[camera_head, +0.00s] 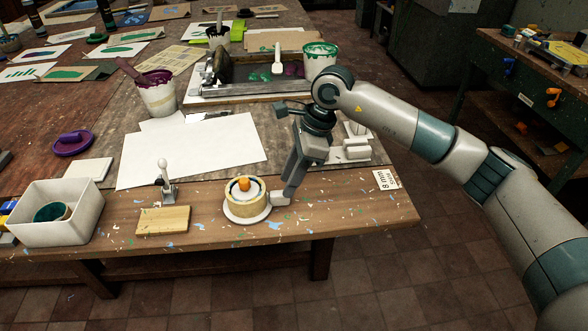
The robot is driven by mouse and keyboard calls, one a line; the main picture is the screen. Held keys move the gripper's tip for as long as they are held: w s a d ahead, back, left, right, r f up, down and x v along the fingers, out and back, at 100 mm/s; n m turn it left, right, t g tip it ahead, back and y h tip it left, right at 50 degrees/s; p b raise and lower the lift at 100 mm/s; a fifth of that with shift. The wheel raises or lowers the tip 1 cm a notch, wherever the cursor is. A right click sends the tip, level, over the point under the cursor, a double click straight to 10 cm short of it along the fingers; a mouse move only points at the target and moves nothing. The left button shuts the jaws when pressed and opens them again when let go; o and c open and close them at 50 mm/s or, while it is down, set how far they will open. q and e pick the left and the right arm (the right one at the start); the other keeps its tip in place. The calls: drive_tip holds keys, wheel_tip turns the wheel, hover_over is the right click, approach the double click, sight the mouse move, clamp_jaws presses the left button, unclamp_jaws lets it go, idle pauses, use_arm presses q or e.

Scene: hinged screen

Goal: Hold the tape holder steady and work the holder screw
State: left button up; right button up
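The tape holder (236,216) stands near the front edge of the wooden table, a round pale base with a tan roll of tape on it. An orange knob (244,184), which looks like the holder screw, sits upright at the top centre. My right gripper (282,198) reaches down from the right, with its fingertips low beside the right side of the holder. Whether it touches the holder, and how far its fingers are apart, I cannot tell. My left gripper is not in view.
A wooden block (163,220) and a white-handled tool (166,180) stand left of the holder. A white bin (78,228) is at the left front. Paper sheets (200,150) lie behind. A small "8 mm" card (386,180) lies at the right edge.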

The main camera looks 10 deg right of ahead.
drive_tip(key=shift+x, duration=2.05)
clamp_jaws()
drive_tip(key=shift+o, duration=0.7)
unclamp_jaws()
drive_tip(key=shift+f, duration=0.1)
clamp_jaws()
